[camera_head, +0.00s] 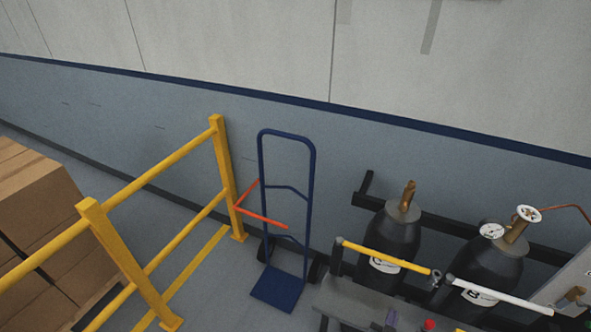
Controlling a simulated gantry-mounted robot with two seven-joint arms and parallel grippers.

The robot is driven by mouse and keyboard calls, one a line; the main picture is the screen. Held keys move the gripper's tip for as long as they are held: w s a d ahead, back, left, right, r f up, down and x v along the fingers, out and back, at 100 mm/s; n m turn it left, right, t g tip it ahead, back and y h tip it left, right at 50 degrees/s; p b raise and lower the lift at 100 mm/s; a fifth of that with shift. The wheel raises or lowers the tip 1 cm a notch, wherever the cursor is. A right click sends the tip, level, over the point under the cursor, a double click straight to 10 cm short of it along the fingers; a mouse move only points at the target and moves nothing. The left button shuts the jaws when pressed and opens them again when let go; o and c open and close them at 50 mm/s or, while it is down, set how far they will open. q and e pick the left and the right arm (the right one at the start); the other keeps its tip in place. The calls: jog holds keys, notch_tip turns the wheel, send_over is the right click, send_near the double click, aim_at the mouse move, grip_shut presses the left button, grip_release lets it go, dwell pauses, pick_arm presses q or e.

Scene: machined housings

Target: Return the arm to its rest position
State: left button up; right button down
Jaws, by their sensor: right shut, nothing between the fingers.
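I cannot make out either of my grippers or arms in the head view. No arm comes in from the left or the right that I can recognise. The view is tilted and looks across a floor toward a wall. Whether either arm is at its rest position cannot be seen from this frame.
A yellow railing (154,172) crosses the left, with cardboard boxes (38,205) behind it. A blue hand truck (277,291) stands by the wall (230,50). Dark gas cylinders (391,239) and a grey surface (345,303) with a yellow bar (385,256) and white bar (500,296) fill the lower right.

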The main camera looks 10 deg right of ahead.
jog(key=s+d+f+y, duration=0.1)
jog(key=s+d, duration=0.1)
jog(key=s, duration=0.3)
jog(key=s+a+r+n+g+y, duration=0.4)
jog(key=s+a+n+y, duration=0.15)
jog(key=s, duration=0.25)
jog(key=s+a+r+n+g+y, duration=0.3)
jog(key=s+a+n+g+y, duration=0.1)
jog(key=s+a, duration=0.35)
notch_tip(320, 180, up, 20)
jog(key=p, duration=2)
jog(key=shift+s+d+r, duration=0.15)
jog(key=shift+s+d, duration=0.1)
jog(key=shift+s, duration=0.2)
jog(key=shift+h, duration=0.25)
